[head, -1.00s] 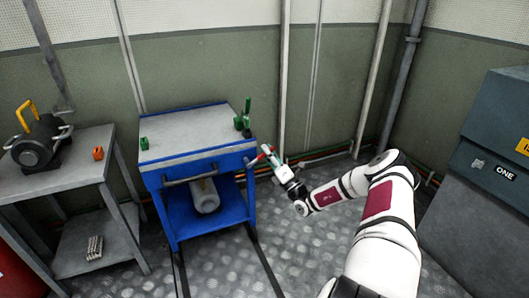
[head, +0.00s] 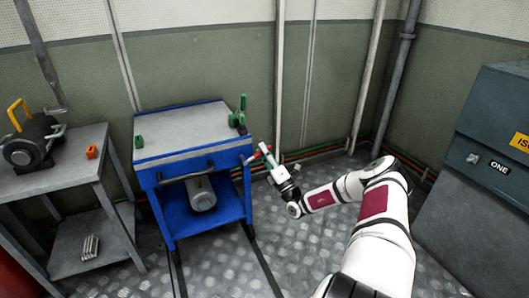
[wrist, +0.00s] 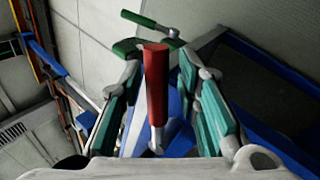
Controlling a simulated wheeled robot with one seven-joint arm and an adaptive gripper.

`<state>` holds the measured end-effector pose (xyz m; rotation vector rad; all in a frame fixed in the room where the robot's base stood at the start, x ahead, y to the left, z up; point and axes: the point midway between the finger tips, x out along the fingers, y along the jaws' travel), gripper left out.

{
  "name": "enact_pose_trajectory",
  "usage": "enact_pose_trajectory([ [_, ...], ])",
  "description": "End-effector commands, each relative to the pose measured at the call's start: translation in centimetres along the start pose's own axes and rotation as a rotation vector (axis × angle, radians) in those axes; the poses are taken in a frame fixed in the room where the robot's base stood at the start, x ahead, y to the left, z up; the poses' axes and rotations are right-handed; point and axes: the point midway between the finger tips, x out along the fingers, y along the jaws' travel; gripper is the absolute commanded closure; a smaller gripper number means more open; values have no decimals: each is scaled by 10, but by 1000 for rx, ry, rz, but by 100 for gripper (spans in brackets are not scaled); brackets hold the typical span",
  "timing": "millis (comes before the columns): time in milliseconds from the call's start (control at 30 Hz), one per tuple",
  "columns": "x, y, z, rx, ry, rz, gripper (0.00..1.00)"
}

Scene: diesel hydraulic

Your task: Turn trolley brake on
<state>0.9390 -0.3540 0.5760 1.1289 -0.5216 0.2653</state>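The blue trolley (head: 200,158) with a grey top stands left of centre in the head view. A small red lever (head: 253,158) shows at its right side, close to my gripper (head: 265,152). In the wrist view the red handle (wrist: 156,85) with its metal stem stands between the fingers of my gripper (wrist: 158,100). The teal pads are apart, with visible gaps on both sides of the handle. Which position the lever is in, I cannot tell.
Green levers (head: 240,115) rise at the trolley's back right corner; a green lever (wrist: 150,22) also shows beyond the red handle. A grey cylinder (head: 201,193) lies on the lower shelf. A grey table (head: 60,172) stands left, a dark cabinet (head: 490,150) right.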

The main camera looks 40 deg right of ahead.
Motion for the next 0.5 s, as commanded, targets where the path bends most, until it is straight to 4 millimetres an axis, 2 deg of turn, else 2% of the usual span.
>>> enact_pose_trajectory([
  [333,-1,1,0,-1,1,2,64],
  [500,-20,0,0,-1,1,0,64],
])
